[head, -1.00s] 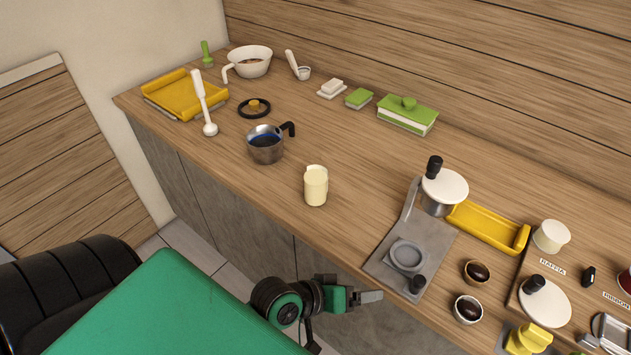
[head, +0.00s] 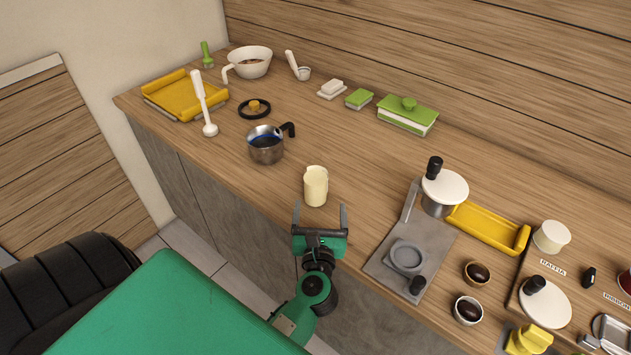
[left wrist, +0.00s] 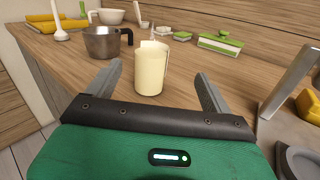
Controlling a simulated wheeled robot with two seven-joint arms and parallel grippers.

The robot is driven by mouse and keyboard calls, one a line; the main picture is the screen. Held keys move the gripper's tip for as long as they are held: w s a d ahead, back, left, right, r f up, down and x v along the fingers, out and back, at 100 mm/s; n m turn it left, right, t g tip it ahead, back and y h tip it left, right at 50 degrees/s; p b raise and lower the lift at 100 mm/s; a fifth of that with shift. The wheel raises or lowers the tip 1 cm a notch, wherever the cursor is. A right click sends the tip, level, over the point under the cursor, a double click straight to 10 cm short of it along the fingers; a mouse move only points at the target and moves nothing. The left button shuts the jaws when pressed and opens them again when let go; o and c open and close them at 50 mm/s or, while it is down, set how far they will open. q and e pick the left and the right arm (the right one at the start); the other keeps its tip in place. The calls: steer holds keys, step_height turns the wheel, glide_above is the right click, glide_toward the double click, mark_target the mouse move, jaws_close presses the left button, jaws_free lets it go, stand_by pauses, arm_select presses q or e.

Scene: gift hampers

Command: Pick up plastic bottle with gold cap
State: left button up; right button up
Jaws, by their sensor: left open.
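I see no plastic bottle with a gold cap in either view. My left gripper (head: 320,212) is open and empty at the counter's front edge, its two fingers pointing at a cream cup (head: 315,187). In the left wrist view the cream cup (left wrist: 151,70) stands upright just ahead, between the lines of the two fingers and apart from them. My right gripper is not in view.
A steel pot (head: 265,146) with a dark handle stands left of the cup. A grey metal stand (head: 386,262) lies to the right, beside a yellow tray (head: 487,229). A green-lidded box (head: 407,115) is at the back.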

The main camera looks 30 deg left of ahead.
mark_target(317, 187)
arm_select(q)
steer(key=shift+a+f+n+g, duration=0.25)
steer(key=shift+f+n+g, duration=0.1)
steer(key=shift+n, duration=0.15)
steer(key=shift+w+a+y, duration=0.25)
steer(key=shift+w+y, duration=0.05)
steer(key=p+x, duration=0.3)
steer(key=x, duration=0.4)
steer(key=shift+w+a+f, duration=0.1)
steer(key=shift+w+a, duration=0.15)
steer(key=p+x, duration=0.1)
steer(key=x, duration=0.1)
steer(key=r+p+x, duration=0.1)
steer(key=x, duration=0.1)
steer(key=shift+w+a+p, duration=0.1)
steer(key=shift+a+p, duration=0.15)
steer(key=shift+p, duration=0.05)
steer(key=shift+w+a+f, duration=0.2)
steer(key=shift+w+a, duration=0.05)
steer(key=shift+w, duration=0.1)
steer(key=c, duration=1.2)
steer(key=shift+o, duration=0.2)
steer(key=shift+r, duration=0.15)
step_height(317, 187, up, 20)
